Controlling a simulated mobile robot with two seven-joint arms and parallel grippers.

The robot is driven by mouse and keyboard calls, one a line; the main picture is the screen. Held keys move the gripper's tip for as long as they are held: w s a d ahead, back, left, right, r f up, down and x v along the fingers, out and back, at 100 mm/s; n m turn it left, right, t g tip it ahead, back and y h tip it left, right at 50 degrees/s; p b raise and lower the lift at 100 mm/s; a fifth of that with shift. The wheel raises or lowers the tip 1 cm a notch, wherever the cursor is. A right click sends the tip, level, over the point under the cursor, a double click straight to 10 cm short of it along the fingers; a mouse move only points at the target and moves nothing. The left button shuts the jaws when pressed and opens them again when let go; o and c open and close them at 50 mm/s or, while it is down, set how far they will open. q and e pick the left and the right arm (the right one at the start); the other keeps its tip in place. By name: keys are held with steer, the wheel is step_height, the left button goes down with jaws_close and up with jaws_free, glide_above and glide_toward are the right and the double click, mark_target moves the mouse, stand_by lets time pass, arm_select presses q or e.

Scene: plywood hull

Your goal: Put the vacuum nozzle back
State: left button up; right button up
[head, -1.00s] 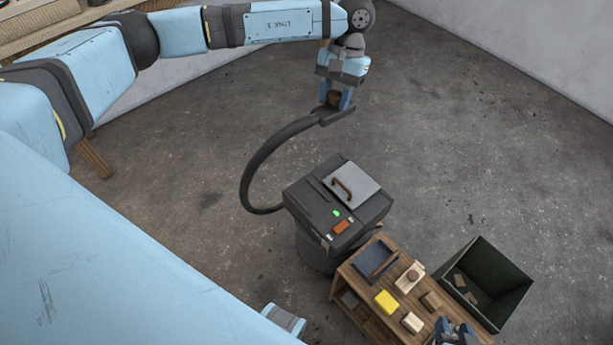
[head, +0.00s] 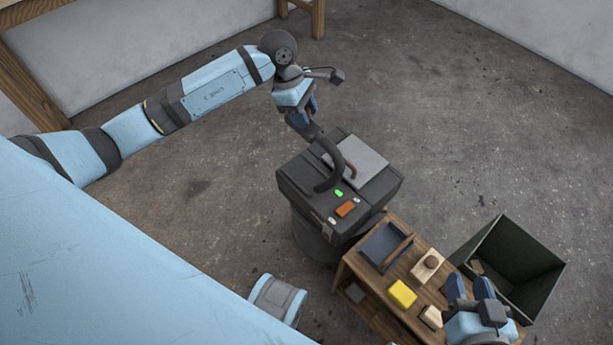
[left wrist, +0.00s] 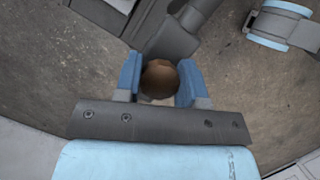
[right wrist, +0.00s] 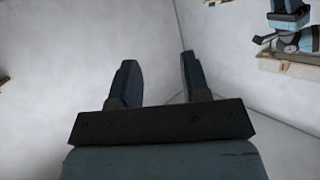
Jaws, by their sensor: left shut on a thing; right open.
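The vacuum nozzle (head: 302,130) is a dark grey piece with a brown round knob (left wrist: 160,78). My left gripper (head: 307,110) is shut on the knob, holding the nozzle just behind the vacuum's far left edge. In the left wrist view the knob sits between the blue fingers, with the dark nozzle (left wrist: 172,38) beyond. The dark vacuum (head: 300,180) has a grey top plate, a brown handle, a green light and an orange switch. Its black hose (head: 335,160) arches over the top. My right gripper (head: 469,284) is open and empty above the bench's right end.
A low wooden bench (head: 385,318) stands beside the vacuum. It bears a dark tray (head: 374,250), a yellow block (head: 402,293), a pale block with a brown knob (head: 427,264) and another pale block (head: 431,317). A dark open bin (head: 530,245) stands right. The floor behind is clear.

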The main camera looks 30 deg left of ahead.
arm_select(q)
step_height(320, 180, down, 20)
steer(key=b, duration=0.4)
steer(key=shift+r+b, duration=0.2)
steer(key=shift+b, duration=0.1)
steer(key=shift+f, duration=0.1)
steer(key=o, duration=1.1)
arm_select(e)
steer(key=w+a+r+t+y, duration=0.1)
steer(key=a+r+t+y, duration=0.2)
steer(key=r, duration=0.5)
steer(key=shift+a+r+t+y, duration=0.2)
steer(key=shift+r+t+y, duration=0.15)
steer(key=shift+t, duration=0.15)
